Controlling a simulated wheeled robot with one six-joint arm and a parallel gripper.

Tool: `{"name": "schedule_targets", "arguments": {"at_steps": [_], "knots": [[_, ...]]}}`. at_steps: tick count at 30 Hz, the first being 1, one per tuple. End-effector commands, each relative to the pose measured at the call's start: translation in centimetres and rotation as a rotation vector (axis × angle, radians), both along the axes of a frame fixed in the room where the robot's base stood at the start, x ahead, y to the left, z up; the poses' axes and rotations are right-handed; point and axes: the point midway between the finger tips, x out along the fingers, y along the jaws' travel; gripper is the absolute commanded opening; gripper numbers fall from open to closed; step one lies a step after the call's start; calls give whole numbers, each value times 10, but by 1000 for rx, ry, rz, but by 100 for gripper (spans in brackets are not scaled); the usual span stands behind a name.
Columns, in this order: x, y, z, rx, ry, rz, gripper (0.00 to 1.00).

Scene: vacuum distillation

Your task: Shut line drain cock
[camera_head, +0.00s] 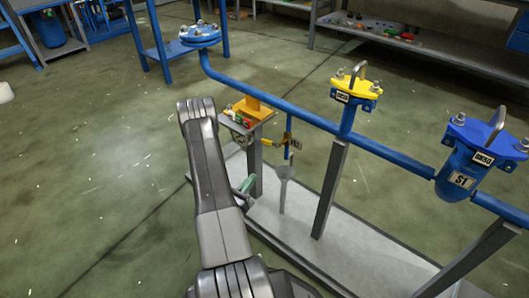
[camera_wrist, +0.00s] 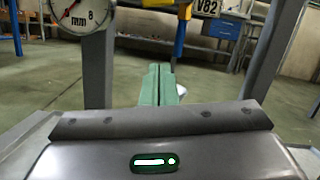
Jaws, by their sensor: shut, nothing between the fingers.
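The line drain cock sits on a short blue drop pipe (camera_head: 289,128) under the long blue line. Its small yellow handle (camera_head: 268,142) points left, across the upright pipe. A tag (camera_head: 296,144) hangs beside it; in the wrist view a tag reading V82 (camera_wrist: 208,6) shows at the top edge, right of the blue pipe (camera_wrist: 180,38). My gripper (camera_head: 246,184) has green fingers and is below and left of the cock, apart from it. In the wrist view its fingers (camera_wrist: 158,84) are together and empty, below the pipe's end. The cock is mostly cut off there.
A grey post with a small shelf (camera_head: 257,130) stands close left of the cock. A pale upright piece (camera_head: 284,180) stands below the pipe. A dial gauge (camera_wrist: 78,12) is at upper left in the wrist view. A yellow-capped fitting (camera_head: 356,88) is right.

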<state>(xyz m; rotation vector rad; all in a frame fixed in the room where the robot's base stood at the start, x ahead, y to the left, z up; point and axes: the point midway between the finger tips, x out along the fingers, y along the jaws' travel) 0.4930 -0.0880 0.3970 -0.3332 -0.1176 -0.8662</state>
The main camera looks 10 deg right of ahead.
Motion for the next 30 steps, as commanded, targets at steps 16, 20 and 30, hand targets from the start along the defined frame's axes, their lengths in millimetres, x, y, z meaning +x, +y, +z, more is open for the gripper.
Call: {"name": "schedule_targets", "arguments": {"at_steps": [16, 20, 30], "knots": [[55, -66, 19, 0, -7, -8, 0], [62, -67, 34, -2, -3, -1, 0], [66, -63, 59, -2, -1, -3, 0]]}}
